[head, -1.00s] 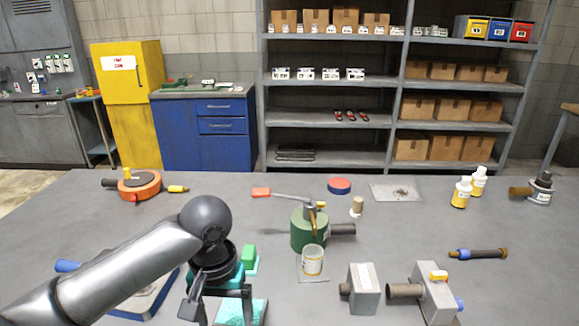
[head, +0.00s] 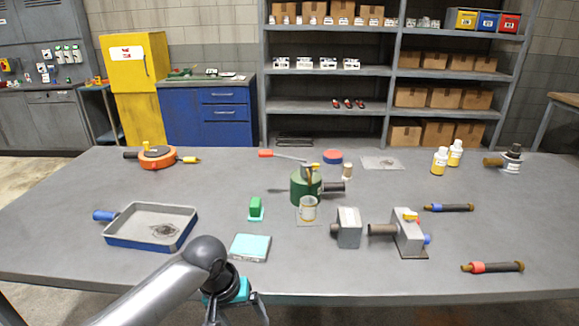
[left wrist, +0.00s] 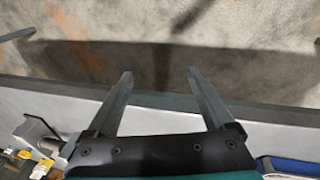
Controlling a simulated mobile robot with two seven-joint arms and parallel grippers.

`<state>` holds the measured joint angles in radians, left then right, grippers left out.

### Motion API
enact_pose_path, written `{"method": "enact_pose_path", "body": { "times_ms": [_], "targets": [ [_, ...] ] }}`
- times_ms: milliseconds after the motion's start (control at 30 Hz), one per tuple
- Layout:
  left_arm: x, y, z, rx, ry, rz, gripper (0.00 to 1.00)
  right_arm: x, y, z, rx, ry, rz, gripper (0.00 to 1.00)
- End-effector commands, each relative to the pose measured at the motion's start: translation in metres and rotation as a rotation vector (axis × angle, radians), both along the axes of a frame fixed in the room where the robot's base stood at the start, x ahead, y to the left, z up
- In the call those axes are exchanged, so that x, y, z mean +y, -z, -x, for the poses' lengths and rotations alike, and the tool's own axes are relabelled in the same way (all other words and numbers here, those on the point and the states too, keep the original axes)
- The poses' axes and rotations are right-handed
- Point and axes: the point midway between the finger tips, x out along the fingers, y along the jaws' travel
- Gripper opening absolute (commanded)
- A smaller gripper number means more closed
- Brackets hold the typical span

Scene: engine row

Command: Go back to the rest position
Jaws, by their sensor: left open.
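My left gripper (head: 238,312) is low at the bottom of the head view, at the front edge of the grey table (head: 340,268). The left wrist view shows its two fingers (left wrist: 158,85) spread apart with nothing between them. Below them are the table's edge and the concrete floor. The teal-topped block (head: 250,247) lies on the table just beyond the gripper, apart from it. My right gripper is in neither view.
A blue-rimmed tray (head: 150,243) is on the left. A green block (head: 256,209), a green pump-like part (head: 305,187), a clear cup (head: 308,208) and grey housings (head: 408,233) stand mid-table. A red-banded rod (head: 492,267) lies front right.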

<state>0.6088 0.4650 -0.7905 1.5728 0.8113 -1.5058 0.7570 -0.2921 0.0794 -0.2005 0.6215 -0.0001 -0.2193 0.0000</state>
Motion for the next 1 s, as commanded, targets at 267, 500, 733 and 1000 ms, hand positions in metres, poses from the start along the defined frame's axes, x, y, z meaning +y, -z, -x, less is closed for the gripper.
{"method": "enact_pose_path", "body": {
  "times_ms": [267, 500, 733, 1000],
  "targets": [
    [0.037, 0.176, 0.033, -0.085, -0.075, 0.001, 0.87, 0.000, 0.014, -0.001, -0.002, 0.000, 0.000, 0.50],
    [0.080, 0.307, 0.153, -0.093, -0.002, -0.119, 0.87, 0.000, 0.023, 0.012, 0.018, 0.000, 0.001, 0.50],
    [0.096, 0.376, 0.302, -0.041, 0.145, -0.196, 0.87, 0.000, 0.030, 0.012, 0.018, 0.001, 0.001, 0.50],
    [0.094, 0.393, 0.394, -0.008, 0.255, -0.211, 0.87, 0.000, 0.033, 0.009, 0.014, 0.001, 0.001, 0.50]
  ]
}}
